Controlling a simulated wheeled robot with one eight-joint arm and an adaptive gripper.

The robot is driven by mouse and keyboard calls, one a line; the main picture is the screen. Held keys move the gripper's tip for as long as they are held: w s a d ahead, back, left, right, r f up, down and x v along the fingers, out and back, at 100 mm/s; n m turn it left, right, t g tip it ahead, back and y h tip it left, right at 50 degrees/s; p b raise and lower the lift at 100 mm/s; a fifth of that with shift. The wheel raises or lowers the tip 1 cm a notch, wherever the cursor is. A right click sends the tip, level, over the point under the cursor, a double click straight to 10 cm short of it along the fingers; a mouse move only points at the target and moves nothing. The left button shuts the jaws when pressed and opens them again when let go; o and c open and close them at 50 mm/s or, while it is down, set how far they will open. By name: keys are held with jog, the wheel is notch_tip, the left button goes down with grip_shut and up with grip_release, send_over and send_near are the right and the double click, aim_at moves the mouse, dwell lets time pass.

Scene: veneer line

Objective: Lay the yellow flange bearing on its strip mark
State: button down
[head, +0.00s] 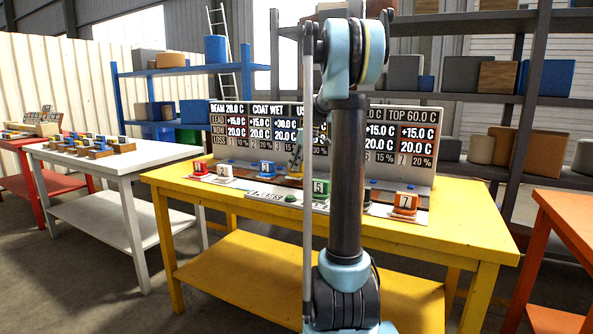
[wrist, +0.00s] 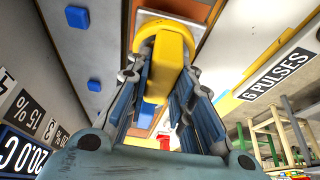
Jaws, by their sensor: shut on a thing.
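My gripper (wrist: 160,62) is shut on the yellow flange bearing (wrist: 157,82), whose block shows between the two blue-padded fingers in the wrist view. Its rounded yellow end shows at the fingertips, over a strip with brown patches. I cannot tell whether the bearing touches the strip. In the head view the gripper (head: 296,160) is small and partly hidden behind my arm, above the middle of the yellow table (head: 170,180). The bearing is hard to make out there. Which strip mark belongs to the bearing cannot be read.
Numbered blocks stand along the strip: red (head: 199,168), white (head: 225,173), blue (head: 267,168), green (head: 320,188) and orange (head: 405,203). A display board (head: 250,140) rises behind them. A white table (head: 120,160) is at left, an orange one (head: 565,215) at right.

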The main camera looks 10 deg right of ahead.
notch_tip(320, 180, down, 2)
jog(key=c, duration=1.4)
grip_release()
jog(key=v, duration=1.2)
jog(key=shift+a+r, duration=0.1)
